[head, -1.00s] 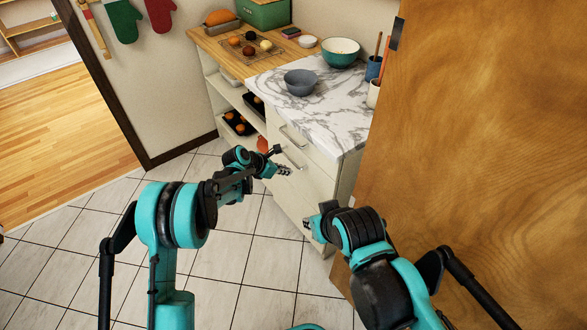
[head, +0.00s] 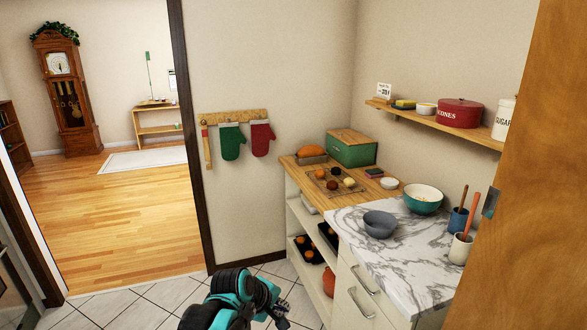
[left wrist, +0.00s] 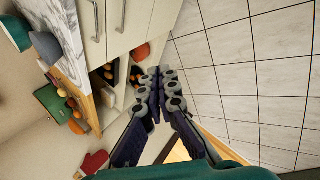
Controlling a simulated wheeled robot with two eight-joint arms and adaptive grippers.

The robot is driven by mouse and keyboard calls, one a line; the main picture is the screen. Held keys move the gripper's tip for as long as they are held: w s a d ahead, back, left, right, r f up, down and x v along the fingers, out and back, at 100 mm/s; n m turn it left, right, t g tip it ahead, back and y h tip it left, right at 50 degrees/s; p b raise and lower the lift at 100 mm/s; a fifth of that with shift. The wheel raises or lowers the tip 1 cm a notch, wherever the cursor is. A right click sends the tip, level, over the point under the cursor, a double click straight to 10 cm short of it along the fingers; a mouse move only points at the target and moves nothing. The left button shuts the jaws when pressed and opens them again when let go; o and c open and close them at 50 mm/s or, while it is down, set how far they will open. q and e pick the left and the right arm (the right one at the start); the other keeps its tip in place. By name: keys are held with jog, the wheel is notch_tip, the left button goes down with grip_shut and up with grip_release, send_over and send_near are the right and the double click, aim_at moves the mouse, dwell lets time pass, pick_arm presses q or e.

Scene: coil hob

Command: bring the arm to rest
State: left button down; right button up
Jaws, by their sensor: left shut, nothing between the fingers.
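My left gripper (head: 281,315) shows at the bottom of the head view, low over the tiled floor in front of the counter. In the left wrist view its fingers (left wrist: 157,78) are together with nothing between them. They are apart from the cabinet and shelves. My right arm and gripper are outside both views.
The marble counter (head: 405,245) holds a grey bowl (head: 380,224) and a teal bowl (head: 423,199). Below are drawers (head: 352,302) and open shelves with trays. A wooden panel (head: 545,200) closes off the right. Tiled floor (head: 140,309) is free at lower left.

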pick_arm(q)
jog(key=s+a+m+y, duration=0.2)
jog(key=s+a+m, duration=0.3)
jog(key=s, duration=0.5)
jog(key=s+a+f+m+t+y, duration=0.1)
jog(key=s+a+m, duration=0.4)
jog(key=s+a, duration=0.5)
jog(key=shift+m+y, duration=0.3)
jog(key=shift+y, duration=0.3)
jog(key=shift+f, duration=0.1)
